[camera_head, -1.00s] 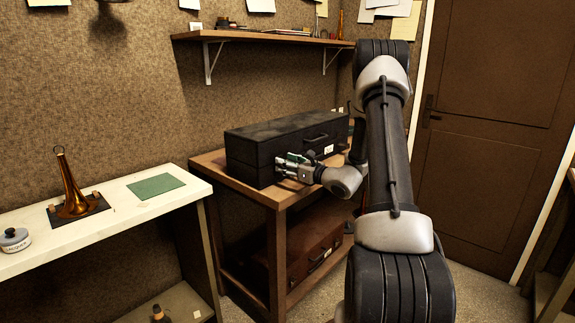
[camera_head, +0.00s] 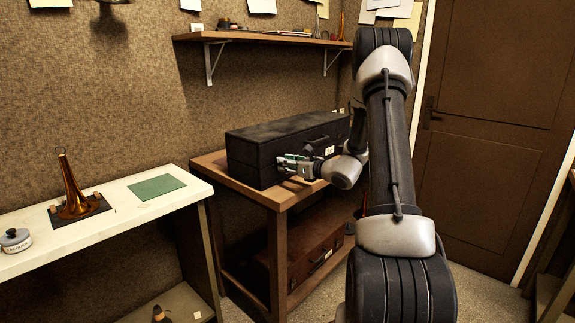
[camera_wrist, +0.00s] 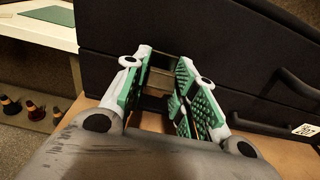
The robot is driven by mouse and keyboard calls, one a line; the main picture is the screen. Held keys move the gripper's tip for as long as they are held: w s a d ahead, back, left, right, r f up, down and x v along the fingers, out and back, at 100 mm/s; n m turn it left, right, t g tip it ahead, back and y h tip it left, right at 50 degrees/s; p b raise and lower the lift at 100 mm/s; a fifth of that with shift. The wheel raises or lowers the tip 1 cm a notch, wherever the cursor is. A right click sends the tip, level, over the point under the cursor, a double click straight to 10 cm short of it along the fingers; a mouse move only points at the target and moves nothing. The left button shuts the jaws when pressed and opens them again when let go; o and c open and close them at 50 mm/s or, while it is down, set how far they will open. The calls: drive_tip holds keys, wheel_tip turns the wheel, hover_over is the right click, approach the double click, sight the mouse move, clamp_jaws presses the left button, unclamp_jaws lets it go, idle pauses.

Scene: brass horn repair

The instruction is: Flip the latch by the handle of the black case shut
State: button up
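The black case (camera_head: 262,150) lies on the small wooden table with its lid down. Its handle (camera_head: 318,139) is on the front face and also shows at the right edge of the wrist view (camera_wrist: 296,82). My gripper (camera_head: 283,164) is at the left part of the case's front. In the wrist view my gripper (camera_wrist: 161,75) has its two green-padded fingers apart. A brass-coloured latch (camera_wrist: 160,70) on the case front shows in the gap between the fingertips. I cannot tell whether the fingers touch it or how far it is flipped. In the head view the gripper hides the latch.
A brown case (camera_head: 310,258) lies on the table's lower shelf. A white bench (camera_head: 125,215) at left carries a brass horn bell (camera_head: 73,190), a green mat (camera_head: 157,187) and a lacquer tin (camera_head: 15,240). A wall shelf (camera_head: 260,37) hangs above the black case.

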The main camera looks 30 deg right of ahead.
drive_tip(key=shift+o, duration=1.2)
drive_tip(key=shift+s+d, duration=0.1)
drive_tip(key=v, duration=1.1)
drive_tip(key=shift+s, duration=0.35)
drive_tip(key=shift+d, duration=0.1)
